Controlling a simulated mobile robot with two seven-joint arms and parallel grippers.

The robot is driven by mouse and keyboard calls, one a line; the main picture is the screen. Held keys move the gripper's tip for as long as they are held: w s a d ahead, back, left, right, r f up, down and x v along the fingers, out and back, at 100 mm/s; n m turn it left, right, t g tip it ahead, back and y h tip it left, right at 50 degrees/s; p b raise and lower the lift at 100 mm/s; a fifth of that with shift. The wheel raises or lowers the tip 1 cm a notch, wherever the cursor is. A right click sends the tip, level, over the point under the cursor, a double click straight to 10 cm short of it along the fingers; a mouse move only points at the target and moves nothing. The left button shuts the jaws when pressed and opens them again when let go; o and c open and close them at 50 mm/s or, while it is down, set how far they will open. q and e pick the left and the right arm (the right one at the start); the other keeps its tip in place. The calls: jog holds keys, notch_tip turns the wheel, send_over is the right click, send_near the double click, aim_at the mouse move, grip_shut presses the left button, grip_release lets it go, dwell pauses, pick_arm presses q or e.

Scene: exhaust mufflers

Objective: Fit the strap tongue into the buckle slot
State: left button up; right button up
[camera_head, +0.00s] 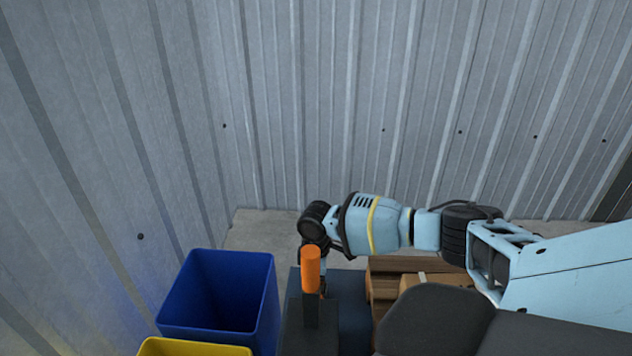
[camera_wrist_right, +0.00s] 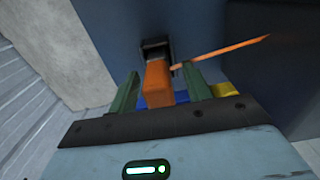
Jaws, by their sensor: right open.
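In the right wrist view, my right gripper (camera_wrist_right: 160,72) is open, with its two green fingers apart. An orange block-like piece (camera_wrist_right: 158,80) lies between the fingers, with a gap on each side. Its far end meets a small dark bracket (camera_wrist_right: 155,48) on a blue-grey surface. A thin orange strip (camera_wrist_right: 225,52) runs from near the right fingertip to the right. I cannot tell for sure which of these is the strap tongue or the buckle. In the head view, an orange cylinder (camera_head: 311,268) on a dark post partly hides my right gripper. My left gripper is not in view.
A blue bin (camera_head: 217,300) and a yellow bin (camera_head: 190,347) stand at the lower left. Brown boxes (camera_head: 415,265) sit behind my right arm. A corrugated metal wall (camera_head: 330,110) closes off the back and left. Some bare floor (camera_head: 258,230) shows by the wall.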

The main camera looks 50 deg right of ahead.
grip_shut()
dwell(0.3)
jog(key=shift+r, duration=0.15)
notch_tip(320, 180, up, 10)
jog(key=shift+f+p, duration=0.1)
jog(key=shift+p, duration=0.6)
